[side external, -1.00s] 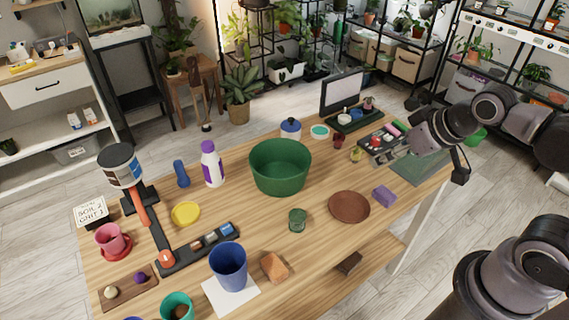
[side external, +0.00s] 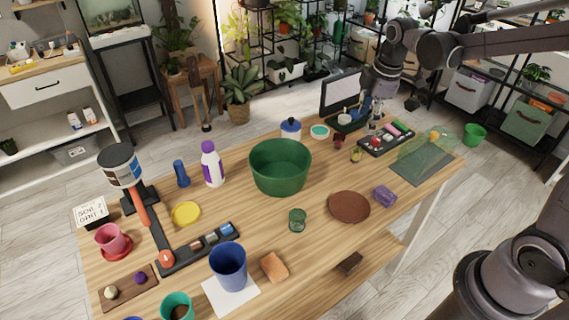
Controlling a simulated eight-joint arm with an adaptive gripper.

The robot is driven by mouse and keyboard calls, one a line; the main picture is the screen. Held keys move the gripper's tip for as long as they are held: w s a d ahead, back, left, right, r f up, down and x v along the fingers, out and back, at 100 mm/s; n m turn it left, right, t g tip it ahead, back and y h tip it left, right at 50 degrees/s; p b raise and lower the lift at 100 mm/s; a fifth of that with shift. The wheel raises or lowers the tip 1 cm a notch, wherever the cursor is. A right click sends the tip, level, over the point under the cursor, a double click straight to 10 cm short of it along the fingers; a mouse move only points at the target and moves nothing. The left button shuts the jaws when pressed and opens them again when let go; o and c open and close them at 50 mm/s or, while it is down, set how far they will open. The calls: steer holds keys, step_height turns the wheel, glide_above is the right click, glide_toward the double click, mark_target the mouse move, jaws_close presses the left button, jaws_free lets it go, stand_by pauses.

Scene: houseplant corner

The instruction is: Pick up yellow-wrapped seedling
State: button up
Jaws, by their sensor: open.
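A small yellow-green item (side external: 355,155), possibly the yellow-wrapped seedling, stands on the table just left of a dark tray (side external: 372,151). It is too small to make out a wrap or leaves. The tray holds red, green and pink items. My gripper (side external: 376,122) points down above the tray's back left part, right of and above the yellow-green item. It is open, and I see nothing held in it. The arm partly covers the dark screen stand (side external: 341,92) behind.
A green mat (side external: 432,168) with a translucent green cover (side external: 412,149) lies at the right. A large green bowl (side external: 280,167), a brown saucer (side external: 348,206) and a purple block (side external: 384,195) are nearer.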

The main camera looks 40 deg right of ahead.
steer(key=w+d+f+n+g, duration=0.2)
steer(key=w+d+f+n, duration=0.3)
steer(key=f, duration=0.2)
glide_above(357, 151)
step_height(357, 151, down, 5)
steer(key=shift+w+d+r, duration=0.1)
steer(key=shift+d, duration=0.05)
steer(key=shift+a+f, duration=0.2)
steer(key=shift+f, duration=2.9)
steer(key=c, duration=1)
